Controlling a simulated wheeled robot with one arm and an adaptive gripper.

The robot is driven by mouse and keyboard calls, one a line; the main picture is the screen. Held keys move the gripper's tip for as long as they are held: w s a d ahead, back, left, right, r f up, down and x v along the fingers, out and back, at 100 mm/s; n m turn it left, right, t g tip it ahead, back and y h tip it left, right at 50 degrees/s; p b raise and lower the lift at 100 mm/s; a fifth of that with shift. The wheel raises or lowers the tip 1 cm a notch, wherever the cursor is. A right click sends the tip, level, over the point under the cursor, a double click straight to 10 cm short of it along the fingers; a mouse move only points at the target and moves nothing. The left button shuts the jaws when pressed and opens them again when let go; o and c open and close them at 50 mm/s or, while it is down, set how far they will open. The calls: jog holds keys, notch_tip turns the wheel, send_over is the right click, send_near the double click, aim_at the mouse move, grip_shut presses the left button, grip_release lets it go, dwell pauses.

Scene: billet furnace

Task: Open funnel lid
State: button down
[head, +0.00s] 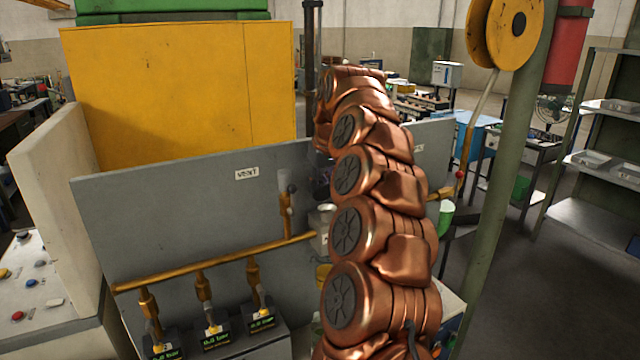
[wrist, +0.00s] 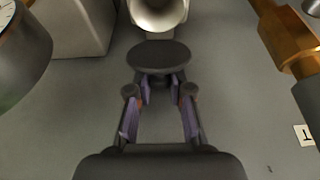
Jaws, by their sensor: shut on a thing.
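In the wrist view, my gripper (wrist: 160,90) is shut on the funnel lid, with its two fingers meeting just behind it. The lid (wrist: 160,55) is a dark grey round disc. Just beyond it is the funnel (wrist: 158,14), a pale metal cone whose mouth shows uncovered and is cut off by the top edge. The lid overlaps the near side of the funnel in this view; I cannot tell whether they touch. In the head view, the funnel (head: 322,214) shows beside my copper arm. My gripper (head: 321,178) is mostly hidden behind the arm there.
A grey panel (head: 190,225) with a brass pipe (head: 220,256) and several valves stands close to the funnel. In the wrist view, a gauge (wrist: 18,50) is at left and a brass fitting (wrist: 287,40) at right. A green post (head: 505,160) stands right of my arm.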

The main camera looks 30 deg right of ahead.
aim_at(323, 186)
jog(key=shift+f, duration=0.15)
jog(key=c, duration=1.1)
grip_release()
jog(key=shift+o, duration=0.2)
jog(key=shift+v, duration=3.85)
